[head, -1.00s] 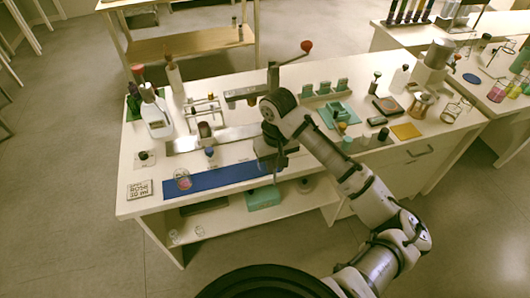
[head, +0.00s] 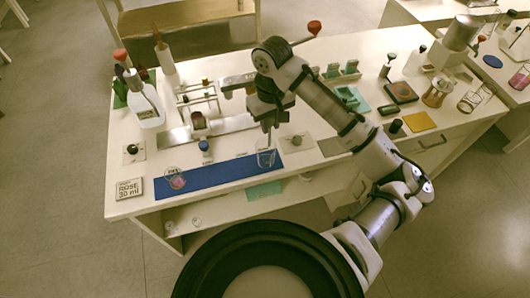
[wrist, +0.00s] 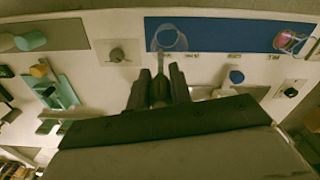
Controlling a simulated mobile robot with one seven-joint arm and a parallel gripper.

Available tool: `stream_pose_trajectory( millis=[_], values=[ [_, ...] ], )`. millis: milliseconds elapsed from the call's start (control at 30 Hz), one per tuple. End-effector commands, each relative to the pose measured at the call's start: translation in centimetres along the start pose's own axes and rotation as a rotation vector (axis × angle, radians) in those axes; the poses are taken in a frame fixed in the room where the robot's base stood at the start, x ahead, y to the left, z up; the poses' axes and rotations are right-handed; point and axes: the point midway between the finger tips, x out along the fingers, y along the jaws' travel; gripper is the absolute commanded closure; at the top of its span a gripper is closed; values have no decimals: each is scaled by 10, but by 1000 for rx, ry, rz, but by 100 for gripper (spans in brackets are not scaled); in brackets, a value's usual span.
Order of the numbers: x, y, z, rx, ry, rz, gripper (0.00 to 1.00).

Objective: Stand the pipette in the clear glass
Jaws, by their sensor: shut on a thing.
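My gripper (head: 268,122) is shut on a thin, pale pipette (head: 269,136) and holds it about upright, pointing down. The clear glass (head: 266,158) stands at the right end of the blue mat (head: 220,173), just below the gripper. In the wrist view my gripper (wrist: 159,92) has the pipette (wrist: 160,62) between its fingers. The pipette's lower end overlaps the near rim of the clear glass (wrist: 170,38) there. I cannot tell whether the tip is inside the glass or above it.
A beaker with pink liquid (head: 175,179) stands at the mat's left end, beside a "ROSE 30 ml" card (head: 129,188). A blue-topped bottle (head: 205,146) and a small rack (head: 198,97) stand behind the mat. A teal tray (head: 352,98) is to the right.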

Motion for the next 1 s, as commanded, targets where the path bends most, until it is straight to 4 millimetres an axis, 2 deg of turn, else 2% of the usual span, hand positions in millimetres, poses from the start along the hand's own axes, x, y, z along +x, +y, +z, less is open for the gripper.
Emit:
stream_pose_trajectory(
  millis=[100,300,667,700,867,1000],
  values=[
    [21,0,0,0,0,1,85],
    [41,0,0,1,0,0,85],
    [44,0,0,1,0,-1,85],
    [44,0,0,1,0,-1,74],
    [44,0,0,1,0,-1,54],
    [44,0,0,1,0,-1,54]
  ],
)
